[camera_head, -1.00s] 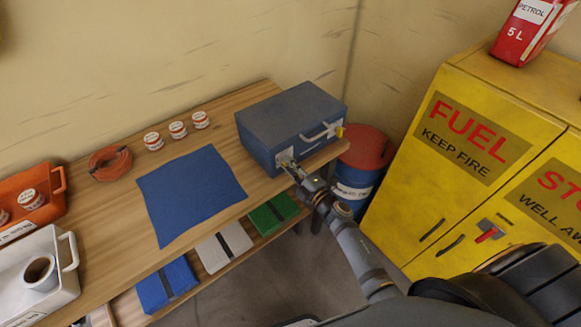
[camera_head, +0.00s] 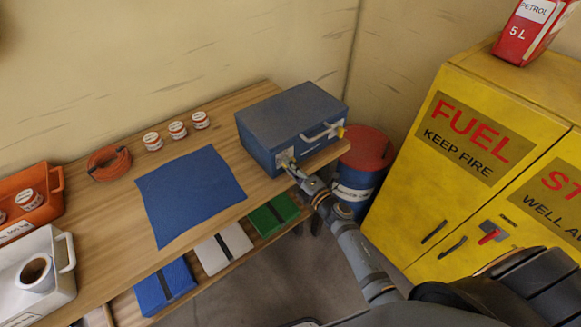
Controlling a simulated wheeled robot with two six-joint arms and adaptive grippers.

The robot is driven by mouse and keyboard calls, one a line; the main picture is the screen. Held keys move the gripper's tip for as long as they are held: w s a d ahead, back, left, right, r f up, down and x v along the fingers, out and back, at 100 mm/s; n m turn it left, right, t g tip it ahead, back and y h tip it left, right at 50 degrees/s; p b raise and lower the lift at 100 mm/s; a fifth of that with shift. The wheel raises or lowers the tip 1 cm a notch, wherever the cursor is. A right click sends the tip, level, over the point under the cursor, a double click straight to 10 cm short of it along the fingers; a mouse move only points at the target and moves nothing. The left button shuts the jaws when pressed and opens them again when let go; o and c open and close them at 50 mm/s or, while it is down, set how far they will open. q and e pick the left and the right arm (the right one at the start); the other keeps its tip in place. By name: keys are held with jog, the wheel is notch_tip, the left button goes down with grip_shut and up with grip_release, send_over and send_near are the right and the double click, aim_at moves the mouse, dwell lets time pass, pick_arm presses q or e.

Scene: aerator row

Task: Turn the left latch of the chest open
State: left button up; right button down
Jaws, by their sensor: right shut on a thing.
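The blue chest (camera_head: 288,118) stands at the right end of the wooden bench, with a grey handle (camera_head: 320,131) on its front. Its left latch (camera_head: 284,158) is at the front's left side, on a pale plate, and my gripper partly hides it. The right latch (camera_head: 340,131), with a yellow part, is at the front's right side. My right gripper (camera_head: 290,167) is at the left latch, shut on it. The latch's exact angle is too small to tell. My left gripper is not in view.
A blue mat (camera_head: 191,196) lies left of the chest on the bench (camera_head: 115,220). Several small tins stand behind it, near an orange coil (camera_head: 109,162). A red-topped blue drum (camera_head: 362,168) and yellow fuel cabinet (camera_head: 440,190) stand to the right.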

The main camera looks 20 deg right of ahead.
jog(key=shift+r, duration=0.2)
jog(key=c, duration=1.4)
grip_release()
jog(key=shift+o, duration=0.2)
jog(key=shift+w+a+f, duration=0.1)
jog(key=shift+f, duration=0.05)
jog(key=v, duration=1.2)
